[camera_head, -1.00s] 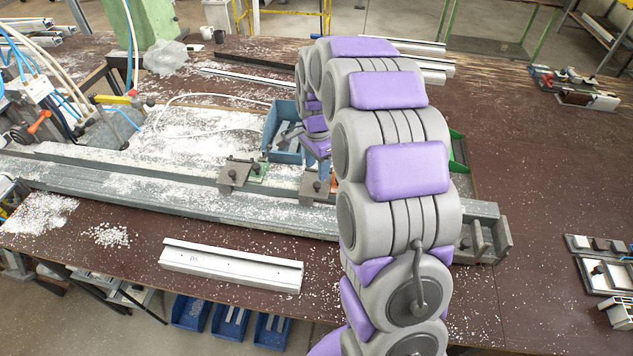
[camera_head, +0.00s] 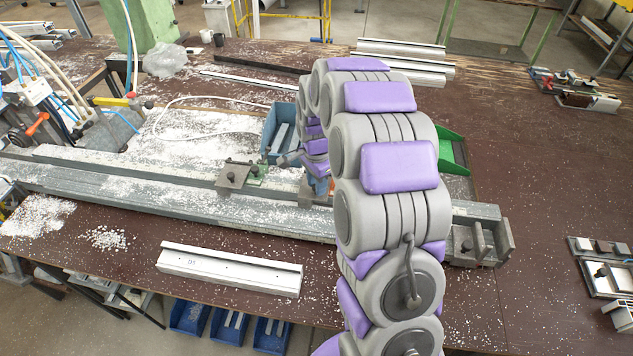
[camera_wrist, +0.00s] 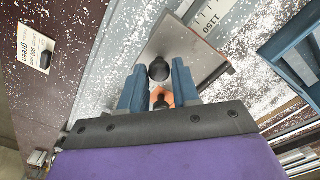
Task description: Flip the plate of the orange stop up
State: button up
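The orange stop sits on the long grey rail (camera_head: 150,185). In the wrist view its grey plate (camera_wrist: 195,50) lies ahead of my gripper (camera_wrist: 159,70), with a black knob (camera_wrist: 159,69) near the plate's edge. A bit of the orange body (camera_wrist: 164,97) shows between my fingers. My two blue fingers are apart, one on each side of the knob; I cannot tell whether they touch anything. In the head view my gripper (camera_head: 318,187) is low over the rail, and my arm hides most of the stop.
A second stop with a green part (camera_head: 257,171) and grey plate (camera_head: 233,175) stands left on the rail. A blue bin (camera_head: 278,137) is behind the rail, and a green bin (camera_head: 453,152) is to the right. A white profile (camera_head: 230,270) lies in front. White chips litter the bench.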

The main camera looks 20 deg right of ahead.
grip_shut()
jog(key=shift+r, duration=0.1)
dwell(0.3)
